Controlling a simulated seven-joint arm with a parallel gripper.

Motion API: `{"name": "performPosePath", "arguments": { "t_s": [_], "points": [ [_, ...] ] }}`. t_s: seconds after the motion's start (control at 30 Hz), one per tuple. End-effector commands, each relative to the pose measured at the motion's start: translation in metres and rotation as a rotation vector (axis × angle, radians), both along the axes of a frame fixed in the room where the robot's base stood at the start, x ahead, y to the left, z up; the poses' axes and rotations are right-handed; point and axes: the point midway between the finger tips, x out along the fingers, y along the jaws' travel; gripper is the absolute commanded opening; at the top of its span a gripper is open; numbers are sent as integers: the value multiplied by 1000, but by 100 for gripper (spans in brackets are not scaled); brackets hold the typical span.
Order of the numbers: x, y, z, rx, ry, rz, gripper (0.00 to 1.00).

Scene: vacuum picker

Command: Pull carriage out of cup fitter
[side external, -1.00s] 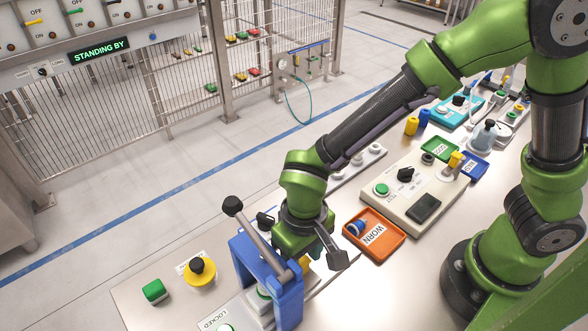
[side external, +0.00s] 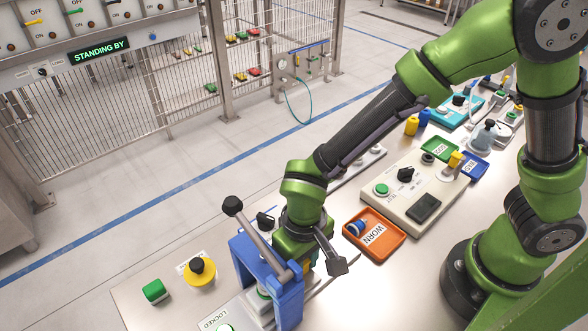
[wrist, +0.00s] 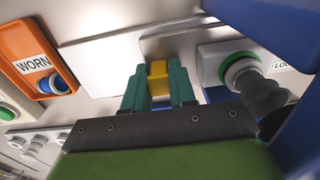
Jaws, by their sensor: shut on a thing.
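The cup fitter (side external: 238,255) is a blue frame with a grey lever tipped by a black knob (side external: 233,205), at the bottom middle of the side view. Its blue frame also shows at the right of the wrist view (wrist: 300,135). My gripper (wrist: 157,90) is shut on a yellow block, which looks like the carriage handle (wrist: 158,68), with one green finger on each side. A green-ringed round part (wrist: 238,72) sits on a pale block right of the fingers; how the carriage sits is largely hidden.
The orange WORN tray (side external: 350,245) holding a blue cup lies just right of my wrist. The test box (side external: 400,200) stands beyond it. A yellow button with a black knob (side external: 198,272) and a green button (side external: 155,290) are left of the fitter.

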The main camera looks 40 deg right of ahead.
Motion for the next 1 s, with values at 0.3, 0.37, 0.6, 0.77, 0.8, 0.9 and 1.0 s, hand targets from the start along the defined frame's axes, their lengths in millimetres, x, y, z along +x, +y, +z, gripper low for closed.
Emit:
{"name": "performPosePath", "arguments": {
  "t_s": [0.3,0.37,0.6,0.77,0.8,0.9,1.0],
  "points": [
    [1,-53,1,0,0,-9,0],
    [1,-68,1,1,-1,-9,0],
    [1,-103,1,2,-3,-3,0],
    [1,-105,1,0,-2,-2,0],
    [1,-106,1,-1,-2,-2,0],
    [1,-107,1,-3,-1,-4,0],
    [1,-107,1,-3,-1,-4,39]
  ]
}}
